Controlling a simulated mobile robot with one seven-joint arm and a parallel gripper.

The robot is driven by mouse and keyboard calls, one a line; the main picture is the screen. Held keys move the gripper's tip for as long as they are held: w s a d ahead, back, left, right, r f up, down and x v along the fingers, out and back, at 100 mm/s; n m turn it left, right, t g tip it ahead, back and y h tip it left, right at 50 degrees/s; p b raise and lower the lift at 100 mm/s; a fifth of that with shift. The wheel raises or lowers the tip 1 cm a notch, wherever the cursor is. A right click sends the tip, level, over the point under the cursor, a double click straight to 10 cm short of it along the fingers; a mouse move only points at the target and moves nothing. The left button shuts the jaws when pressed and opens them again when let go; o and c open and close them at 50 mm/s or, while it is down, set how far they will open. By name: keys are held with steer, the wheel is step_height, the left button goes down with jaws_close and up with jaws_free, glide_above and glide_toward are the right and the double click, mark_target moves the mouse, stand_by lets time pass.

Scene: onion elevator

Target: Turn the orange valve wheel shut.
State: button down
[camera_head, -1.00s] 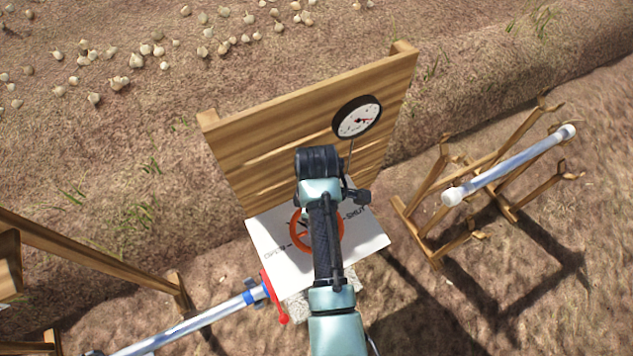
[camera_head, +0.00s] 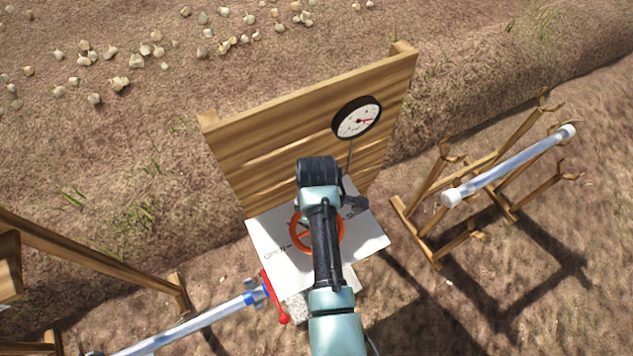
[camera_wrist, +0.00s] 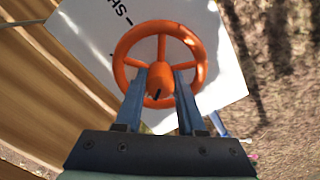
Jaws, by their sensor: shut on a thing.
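The orange valve wheel (camera_wrist: 197,52) has a round rim and spokes, and a black mark near its lower rim. It lies over a white plate (camera_wrist: 228,88) lettered OPEN and SHUT in the head view. There, my arm covers part of the wheel (camera_head: 296,240) and most of the SHUT lettering. The exact contact is partly hidden by the fingers.
A pipe with a red handle (camera_head: 274,298) lies at lower left. A wooden rack with a pipe (camera_head: 510,165) stands at right.

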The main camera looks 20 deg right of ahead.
steer(key=shift+m, duration=0.3)
steer(key=m+p, duration=0.2)
steer(key=m, duration=0.3)
steer(key=shift+r+m, duration=0.1)
steer(key=shift+m, duration=0.3)
steer(key=m+p, duration=0.1)
steer(key=m, duration=0.5)
steer(key=shift+p, duration=0.4)
steer(key=m+p, duration=0.1)
steer(key=m, duration=0.5)
steer(key=shift+m, duration=0.3)
steer(key=m, duration=0.5)
steer(key=shift+m+p, duration=0.3)
steer(key=shift+m, duration=0.1)
steer(key=c, duration=0.5)
jaws_free()
